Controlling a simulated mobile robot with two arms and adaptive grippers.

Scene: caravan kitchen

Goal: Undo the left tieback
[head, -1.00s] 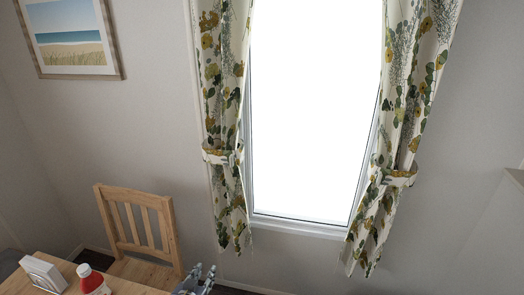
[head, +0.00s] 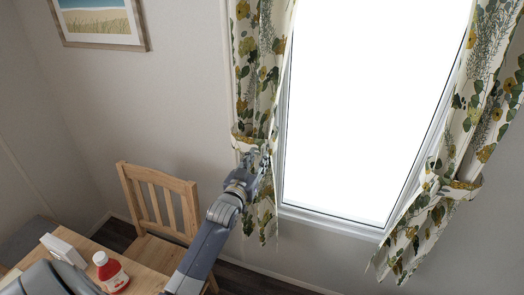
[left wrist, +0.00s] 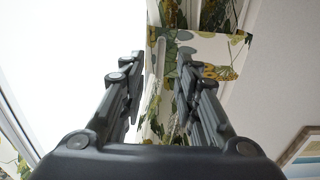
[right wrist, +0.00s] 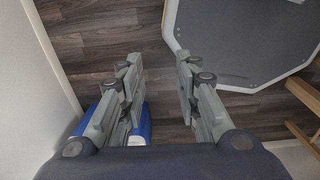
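The left curtain (head: 259,75) has a floral print and hangs at the left side of the bright window. Its tieback (head: 243,138), a band in the same print, is wrapped around it and gathers it at mid-height. In the left wrist view the tieback (left wrist: 215,55) lies just beyond the fingertips. My left gripper (head: 262,160) is at the curtain, right by the tieback. In the left wrist view its fingers (left wrist: 160,68) are apart, with the edge of the curtain and tieback showing between them. My right gripper (right wrist: 160,75) is open and empty, away from the curtains.
The right curtain (head: 455,150) has its own tieback (head: 460,185). A wooden chair (head: 160,205) stands below, left of my left arm. A table (head: 140,275) holds a red bottle (head: 110,271) and a white holder (head: 63,249). A blue object (right wrist: 140,125) shows near my right gripper.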

